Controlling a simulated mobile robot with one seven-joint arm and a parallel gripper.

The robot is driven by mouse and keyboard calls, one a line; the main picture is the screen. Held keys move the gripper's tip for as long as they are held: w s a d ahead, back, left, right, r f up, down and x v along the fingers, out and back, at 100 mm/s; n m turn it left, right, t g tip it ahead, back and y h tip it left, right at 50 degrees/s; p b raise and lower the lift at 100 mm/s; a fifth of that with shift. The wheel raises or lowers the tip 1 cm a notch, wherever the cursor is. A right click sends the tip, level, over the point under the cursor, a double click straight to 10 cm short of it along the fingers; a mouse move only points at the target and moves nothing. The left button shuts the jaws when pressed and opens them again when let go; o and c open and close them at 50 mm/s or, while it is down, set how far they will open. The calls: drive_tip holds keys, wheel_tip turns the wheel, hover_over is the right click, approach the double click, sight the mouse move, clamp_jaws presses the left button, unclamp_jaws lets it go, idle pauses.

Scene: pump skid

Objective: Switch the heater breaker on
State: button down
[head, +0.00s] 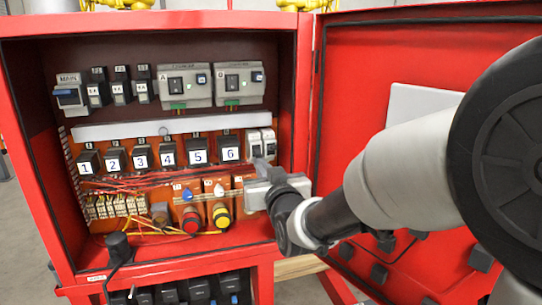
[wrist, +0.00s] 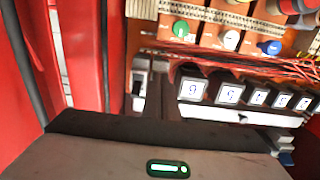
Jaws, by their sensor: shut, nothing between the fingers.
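Two narrow white breakers (head: 261,143) stand side by side at the right end of the numbered relay row inside the open red cabinet. Their labels are too small to read, so I cannot tell which is the heater breaker. My gripper (head: 262,166) is shut and empty, with its fingertips just below this pair in the head view. The fingers hide part of the pair. I cannot tell whether they touch or which way the toggles sit.
Numbered relays (head: 198,151) fill the row to the left. Red and yellow knobs (head: 221,214) and loose wires sit below. The cabinet's right wall (head: 302,100) and open red door (head: 365,75) are close to my arm.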

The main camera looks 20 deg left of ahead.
drive_tip(key=shift+r, duration=0.3)
drive_tip(key=shift+s, duration=0.1)
drive_tip(key=b+v, duration=0.3)
drive_tip(key=v, duration=0.4)
drive_tip(key=shift+f, duration=0.35)
